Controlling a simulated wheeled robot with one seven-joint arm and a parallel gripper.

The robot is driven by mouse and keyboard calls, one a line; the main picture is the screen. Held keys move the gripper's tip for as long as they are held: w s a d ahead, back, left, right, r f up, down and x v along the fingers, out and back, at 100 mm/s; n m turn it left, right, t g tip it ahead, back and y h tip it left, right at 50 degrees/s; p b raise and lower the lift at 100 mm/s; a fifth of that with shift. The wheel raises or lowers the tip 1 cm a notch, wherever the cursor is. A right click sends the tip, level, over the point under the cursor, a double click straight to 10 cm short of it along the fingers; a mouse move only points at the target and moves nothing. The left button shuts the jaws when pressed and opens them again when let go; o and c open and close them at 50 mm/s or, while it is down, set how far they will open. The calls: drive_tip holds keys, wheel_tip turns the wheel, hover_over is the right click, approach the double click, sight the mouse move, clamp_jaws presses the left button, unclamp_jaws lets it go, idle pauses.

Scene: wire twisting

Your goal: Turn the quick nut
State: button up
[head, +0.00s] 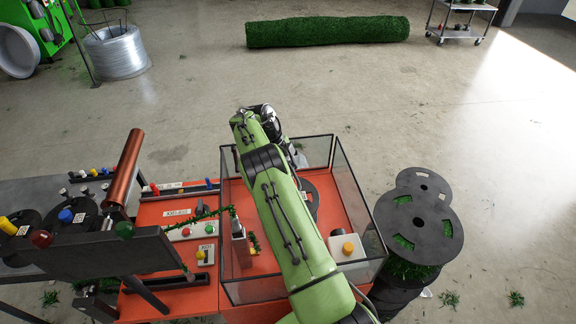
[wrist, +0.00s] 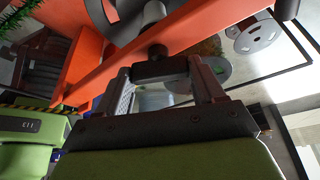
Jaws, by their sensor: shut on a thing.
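In the wrist view, my gripper (wrist: 162,78) is shut on a dark piece, seemingly the quick nut (wrist: 158,69), held crosswise between the two fingertips. The nut sits by a short dark shaft, close to a large dark reel (wrist: 124,18) beside the orange frame. In the head view, my green arm reaches over the glass-walled orange station, and my gripper and the nut are hidden by the arm. Part of a dark disc (head: 310,198) shows to the right of the arm inside the enclosure.
Glass panels (head: 362,205) surround the orange station (head: 345,215). A white box with a yellow knob (head: 348,248) stands inside at the right. Black spools (head: 418,228) are stacked to the right. A control panel (head: 190,228) and red cylinder (head: 125,168) are at left.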

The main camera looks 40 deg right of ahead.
drive_tip(key=shift+r+m+p, duration=0.1)
drive_tip(key=shift+m+p, duration=0.2)
drive_tip(key=shift+m, duration=0.3)
drive_tip(key=shift+y, duration=0.3)
drive_tip(key=o, duration=1)
drive_tip(key=shift+o, duration=0.2)
drive_tip(key=p+v, duration=0.1)
drive_tip(key=v, duration=0.6)
drive_tip(key=shift+r, duration=0.2)
drive_tip(key=shift+w+a, duration=0.1)
drive_tip(key=shift+w, duration=0.1)
